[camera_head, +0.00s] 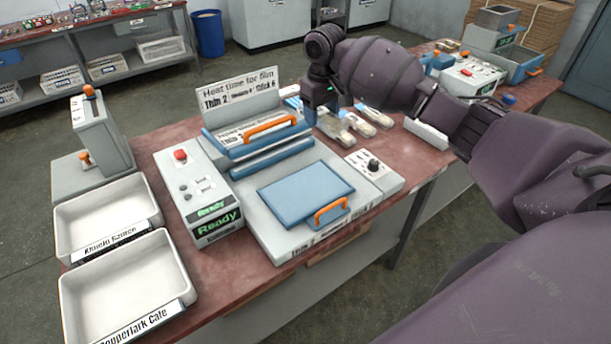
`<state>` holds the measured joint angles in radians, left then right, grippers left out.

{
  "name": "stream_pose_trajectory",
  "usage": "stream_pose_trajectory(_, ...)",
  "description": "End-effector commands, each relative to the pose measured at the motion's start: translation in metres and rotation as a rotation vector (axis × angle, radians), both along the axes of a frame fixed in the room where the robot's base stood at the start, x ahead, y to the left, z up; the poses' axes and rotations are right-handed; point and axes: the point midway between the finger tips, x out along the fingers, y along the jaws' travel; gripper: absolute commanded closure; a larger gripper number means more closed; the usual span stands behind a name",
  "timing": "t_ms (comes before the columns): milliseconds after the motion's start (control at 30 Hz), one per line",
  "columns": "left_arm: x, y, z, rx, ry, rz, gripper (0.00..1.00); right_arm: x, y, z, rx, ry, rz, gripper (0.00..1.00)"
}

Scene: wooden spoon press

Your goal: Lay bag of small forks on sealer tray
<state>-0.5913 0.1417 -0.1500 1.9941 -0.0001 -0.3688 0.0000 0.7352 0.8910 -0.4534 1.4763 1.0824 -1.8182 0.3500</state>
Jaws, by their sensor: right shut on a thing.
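The sealer's blue tray (303,194) is bare and lies flat in front of the sealing bar, with an orange handle at its front right corner. My right gripper (322,118) points down behind and right of the sealer, among several clear bags. It is shut on a bag (336,131) with pale contents. Its fingertips are partly hidden, and the contents are too small to identify as small forks. Another clear bag (361,124) lies just right of it. My left gripper is not in view.
The sealer's raised lid (258,137) has an orange handle. A "Ready" control box (196,190) stands left of the tray, and a dial box (374,170) right. Two white bins (133,296) (72,219) are at the left. My right arm spans the table's right side.

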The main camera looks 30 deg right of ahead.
Motion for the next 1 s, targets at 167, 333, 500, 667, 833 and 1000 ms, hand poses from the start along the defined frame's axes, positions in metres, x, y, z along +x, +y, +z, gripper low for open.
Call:
stream_pose_trajectory(167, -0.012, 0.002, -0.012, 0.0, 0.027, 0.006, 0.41, -0.001, 0.0, -0.04, 0.001, 0.006, 0.0, 0.7)
stream_pose_trajectory(333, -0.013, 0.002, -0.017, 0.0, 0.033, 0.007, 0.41, -0.001, 0.0, -0.077, 0.0, 0.006, -0.001, 0.7)
stream_pose_trajectory(500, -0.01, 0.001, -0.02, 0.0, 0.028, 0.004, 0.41, -0.001, 0.0, -0.113, 0.0, 0.005, 0.0, 0.7)
stream_pose_trajectory(667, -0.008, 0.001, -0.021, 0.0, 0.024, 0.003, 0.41, -0.001, 0.0, -0.139, 0.0, 0.003, -0.001, 0.7)
stream_pose_trajectory(833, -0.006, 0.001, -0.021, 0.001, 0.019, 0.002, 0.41, 0.0, 0.0, -0.149, 0.0, 0.002, 0.0, 0.7)
stream_pose_trajectory(1000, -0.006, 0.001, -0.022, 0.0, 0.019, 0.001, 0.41, -0.001, 0.0, -0.162, 0.0, 0.003, 0.0, 0.7)
